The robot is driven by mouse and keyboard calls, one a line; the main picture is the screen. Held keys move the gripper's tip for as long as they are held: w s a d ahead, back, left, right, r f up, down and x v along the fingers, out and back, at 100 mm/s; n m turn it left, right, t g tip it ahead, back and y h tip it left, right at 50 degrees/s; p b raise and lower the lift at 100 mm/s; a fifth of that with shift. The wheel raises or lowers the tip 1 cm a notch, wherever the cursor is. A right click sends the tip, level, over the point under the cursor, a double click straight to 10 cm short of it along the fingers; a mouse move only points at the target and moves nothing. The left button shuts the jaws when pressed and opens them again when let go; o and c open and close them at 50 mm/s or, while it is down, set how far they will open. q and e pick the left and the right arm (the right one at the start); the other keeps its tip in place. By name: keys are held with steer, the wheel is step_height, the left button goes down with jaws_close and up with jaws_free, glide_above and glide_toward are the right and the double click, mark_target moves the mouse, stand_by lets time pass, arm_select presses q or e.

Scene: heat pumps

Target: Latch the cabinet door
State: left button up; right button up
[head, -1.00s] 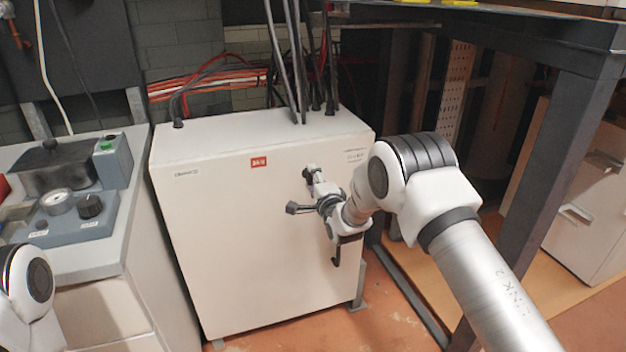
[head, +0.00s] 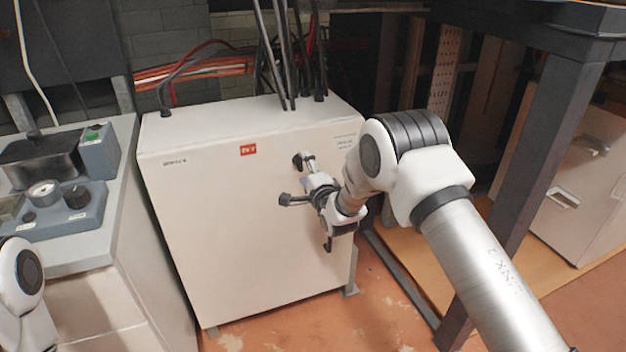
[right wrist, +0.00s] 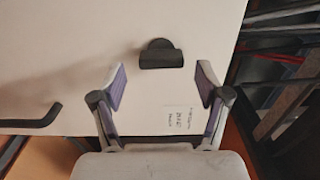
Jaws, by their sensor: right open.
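The cabinet is a cream metal box; its front door (head: 225,240) looks closed in the head view. In the right wrist view a black half-round latch knob (right wrist: 160,54) sits on the door face. My right gripper (head: 294,180) is in front of the door's right side, hiding the knob in the head view. In the right wrist view my gripper (right wrist: 161,85) is open and empty, its purple-padded fingers spread short of the knob. A black bar handle (right wrist: 32,118) shows at the lower left there. My left gripper is out of view.
A grey bench with a control box (head: 70,210) stands close on the left. Dark cables (head: 285,60) rise from the cabinet top. A dark steel frame post (head: 535,150) stands at right. Some brown floor (head: 370,315) is clear in front.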

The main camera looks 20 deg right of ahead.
steer(key=s, duration=1)
steer(key=shift+d, duration=0.2)
steer(key=shift+s, duration=0.1)
